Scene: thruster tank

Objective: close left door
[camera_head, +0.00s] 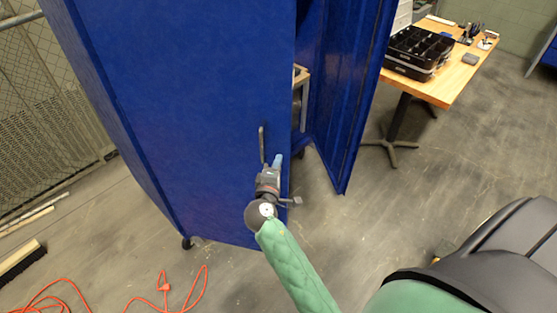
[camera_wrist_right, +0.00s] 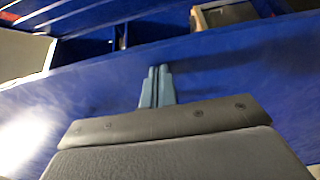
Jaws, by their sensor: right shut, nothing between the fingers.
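The left door (camera_head: 205,110) is the broad blue panel of the blue cabinet, with a dark upright handle (camera_head: 262,145) near its right edge. My right gripper (camera_head: 278,160) is in front of the door, just right of and below the handle, near the door's free edge. Its blue-grey fingers are together and empty. In the right wrist view the fingertips (camera_wrist_right: 159,69) overlap the blue door panel (camera_wrist_right: 225,75); contact cannot be told. My left gripper is out of view.
The cabinet's right door (camera_head: 352,100) stands open, showing part of the inside and a shelf item (camera_head: 301,76). A wooden table (camera_head: 455,85) with a black organiser case (camera_head: 418,50) is at the right. An orange cord (camera_head: 165,288) and a broom (camera_head: 18,260) lie on the floor.

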